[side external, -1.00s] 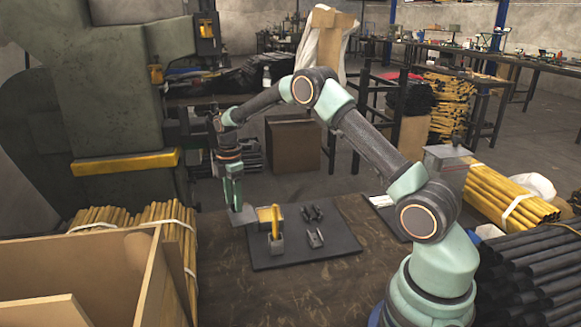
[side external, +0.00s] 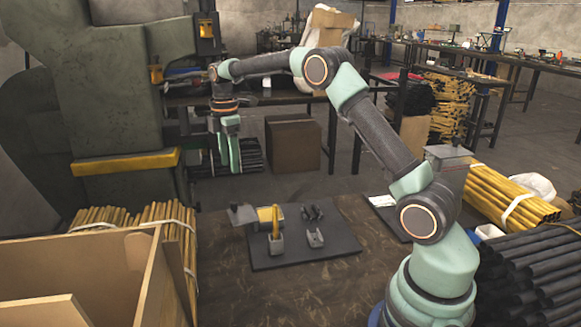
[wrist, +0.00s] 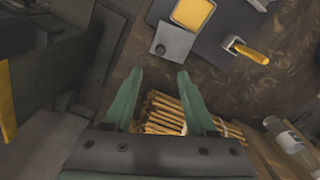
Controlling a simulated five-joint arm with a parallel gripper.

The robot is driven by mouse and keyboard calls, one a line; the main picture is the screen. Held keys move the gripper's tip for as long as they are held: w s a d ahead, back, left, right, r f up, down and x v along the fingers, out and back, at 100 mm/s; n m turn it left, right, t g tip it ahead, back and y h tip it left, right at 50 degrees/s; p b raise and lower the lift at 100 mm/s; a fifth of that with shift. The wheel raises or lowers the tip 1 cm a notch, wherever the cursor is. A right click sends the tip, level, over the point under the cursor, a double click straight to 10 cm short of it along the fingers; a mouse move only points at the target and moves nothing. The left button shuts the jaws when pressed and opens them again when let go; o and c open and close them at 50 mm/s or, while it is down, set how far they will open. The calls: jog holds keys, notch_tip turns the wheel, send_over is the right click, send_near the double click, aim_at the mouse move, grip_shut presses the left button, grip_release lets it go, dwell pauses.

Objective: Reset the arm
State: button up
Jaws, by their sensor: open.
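My gripper (side external: 231,160) hangs pointing down in the side external view, raised above the far left edge of the work table (side external: 225,275). Its two green fingers are apart, with nothing between them. In the wrist view my gripper (wrist: 160,82) also shows open and empty. On the table lies a dark mat (side external: 335,248) with a grey-based part holding an upright yellow piece (side external: 275,222), a yellow block (side external: 264,214), a grey plate (side external: 243,214) and small dark metal parts (side external: 315,237).
A large green press (side external: 110,90) with a yellow bar stands at the left. A wooden crate (side external: 75,265) and bundled yellow rods (side external: 170,225) are at the front left. Dark tubes (side external: 530,275) and yellow tubes (side external: 505,195) lie at the right. The air around my gripper looks clear.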

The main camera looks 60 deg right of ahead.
jog(key=s+a+r+m+t, duration=0.3)
jog(key=s+a+r+m, duration=0.4)
jog(key=s+r, duration=0.3)
jog(key=s+a+f+m+t, duration=0.1)
jog(key=s+a+m, duration=0.1)
jog(key=s, duration=0.4)
jog(key=s+a+f+m+t, duration=0.1)
jog(key=s+a+f+m, duration=0.1)
jog(key=s+m, duration=0.3)
jog(key=s, duration=0.2)
jog(key=shift+s+a+f+t, duration=0.15)
jog(key=shift+s+a+t, duration=0.15)
jog(key=shift+a, duration=0.1)
